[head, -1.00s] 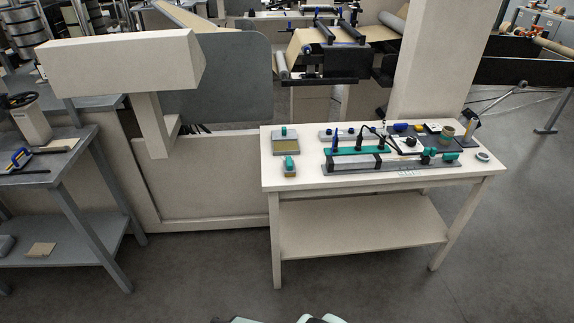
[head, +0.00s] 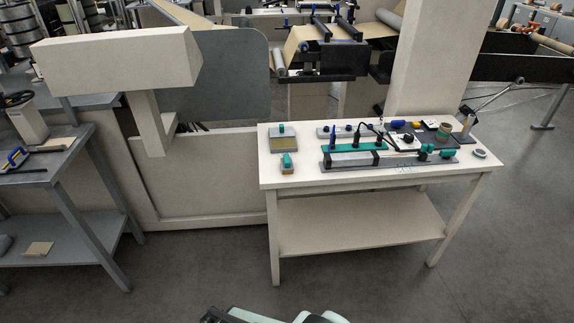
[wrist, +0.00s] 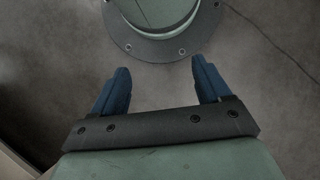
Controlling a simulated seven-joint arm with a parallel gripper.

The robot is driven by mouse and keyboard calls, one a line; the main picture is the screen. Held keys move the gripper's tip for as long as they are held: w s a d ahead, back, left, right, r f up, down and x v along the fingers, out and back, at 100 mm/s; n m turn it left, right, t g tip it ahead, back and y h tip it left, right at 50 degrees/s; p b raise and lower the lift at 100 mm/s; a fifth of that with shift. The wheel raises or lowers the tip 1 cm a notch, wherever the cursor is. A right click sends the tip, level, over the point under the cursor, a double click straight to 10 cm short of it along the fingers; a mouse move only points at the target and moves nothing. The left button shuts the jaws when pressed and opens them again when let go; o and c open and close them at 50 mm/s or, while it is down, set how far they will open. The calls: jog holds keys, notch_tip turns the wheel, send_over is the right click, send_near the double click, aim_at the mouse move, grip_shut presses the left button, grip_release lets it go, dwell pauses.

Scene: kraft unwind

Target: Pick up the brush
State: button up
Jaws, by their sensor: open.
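A small block-like piece with a teal top and tan lower part (head: 287,163) lies near the left front of the white table (head: 400,184). It may be the brush, but it is too small to tell. A grey and tan tray-like piece with a teal knob (head: 283,138) lies just behind it. My gripper (wrist: 160,68) shows in the wrist view with its two blue fingers apart and nothing between them. It is over the grey floor, away from the table, and no brush shows there.
A long grey fixture with teal parts (head: 350,160) spans the table's middle. A grey bench (head: 60,160) is at the left. Floor in front of the table is clear.

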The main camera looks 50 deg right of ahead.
jog(key=w+d+r+m+t, duration=0.1)
jog(key=w+d+r+t, duration=0.1)
jog(key=w+d+r, duration=0.8)
jog(key=w+d+r+m+t, duration=0.2)
jog(key=w+d+r, duration=0.35)
jog(key=w, duration=0.85)
jog(key=w+d+r+m+t+h, duration=0.1)
jog(key=w+d+r, duration=0.3)
jog(key=d+r, duration=0.5)
jog(key=w+d+r+m+t+h, duration=0.1)
jog(key=w+d+r+t+h, duration=0.15)
jog(key=d+r, duration=0.65)
notch_tip(320, 180, up, 20)
jog(key=m+t, duration=0.2)
jog(key=m, duration=0.2)
send_over(287, 158)
jog(key=s+a, duration=0.3)
jog(key=a, duration=0.1)
jog(key=x, duration=0.8)
jog(key=shift+d+f, duration=0.25)
jog(key=shift+s+x, duration=0.15)
jog(key=shift+x, duration=1.15)
jog(key=shift+s+x, duration=0.15)
jog(key=shift+x, duration=1.15)
jog(key=shift+a+f, duration=0.1)
jog(key=shift+c, duration=0.2)
